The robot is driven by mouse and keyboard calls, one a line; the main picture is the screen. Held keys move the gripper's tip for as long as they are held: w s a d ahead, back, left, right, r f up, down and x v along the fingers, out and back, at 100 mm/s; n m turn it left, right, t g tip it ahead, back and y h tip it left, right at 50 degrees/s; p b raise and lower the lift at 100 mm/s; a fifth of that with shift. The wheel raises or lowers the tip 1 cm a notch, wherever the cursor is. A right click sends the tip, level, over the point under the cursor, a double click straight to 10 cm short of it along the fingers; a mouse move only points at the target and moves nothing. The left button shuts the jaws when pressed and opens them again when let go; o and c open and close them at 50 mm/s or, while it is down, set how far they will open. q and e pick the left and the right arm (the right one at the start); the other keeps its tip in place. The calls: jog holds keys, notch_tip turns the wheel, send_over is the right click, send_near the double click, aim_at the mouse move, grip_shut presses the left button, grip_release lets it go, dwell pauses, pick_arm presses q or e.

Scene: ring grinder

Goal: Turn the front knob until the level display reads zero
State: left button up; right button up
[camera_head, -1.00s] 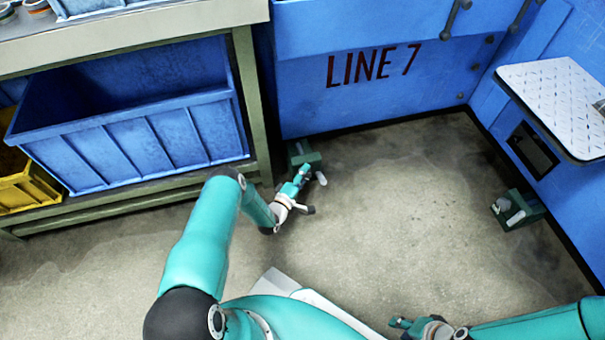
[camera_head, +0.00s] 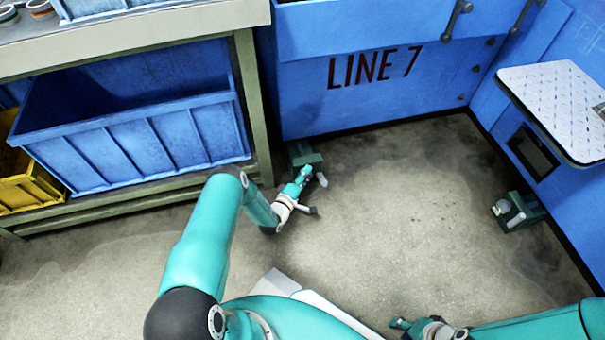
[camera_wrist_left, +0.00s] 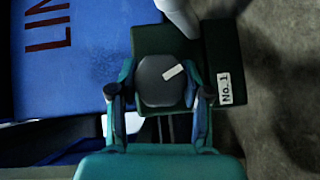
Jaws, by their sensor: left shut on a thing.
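The front knob is a dark grey rounded knob (camera_wrist_left: 160,82) with a white mark, on a dark green box (camera_wrist_left: 165,42) labelled "No. 1". In the left wrist view the mark lies slanted, its right end higher. My left gripper (camera_wrist_left: 158,98) has one finger on each side of the knob and is shut on it. In the head view my left gripper (camera_head: 303,174) is at the green box (camera_head: 300,157) by the foot of the blue machine, and it hides the knob. My right gripper (camera_head: 405,323) is low at the bottom edge, its opening unclear. No level reading is legible.
A second green box with a pale knob (camera_head: 517,212) stands at the right wall. The blue machine panel (camera_head: 375,95) reads "LINE 7". A bench leg (camera_head: 252,105) and a blue crate (camera_head: 140,150) are left of my gripper. The floor between the boxes is clear.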

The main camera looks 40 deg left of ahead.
pick_arm(q)
jog(key=shift+d+m+g+p, duration=0.65)
jog(key=shift+m+g+p, duration=0.15)
jog(key=shift+g+p, duration=0.2)
jog(key=m+g+p, duration=0.2)
jog(key=shift+s+g+y, duration=0.1)
jog(key=shift+g+y, duration=0.2)
jog(key=shift+y, duration=0.1)
jog(key=shift+f+m+g+y+p, duration=0.1)
jog(key=shift+m+g+y+p, duration=0.3)
jog(key=shift+m+g+p, duration=0.3)
jog(key=shift+f+m+g+y, duration=0.15)
jog(key=shift+m+g+y, duration=0.25)
jog(key=shift+g+y, duration=0.3)
jog(key=shift+a+g, duration=0.1)
jog(key=shift+g, duration=0.2)
jog(key=o, duration=1.1)
jog(key=shift+o, duration=0.4)
jog(key=shift+a, duration=0.25)
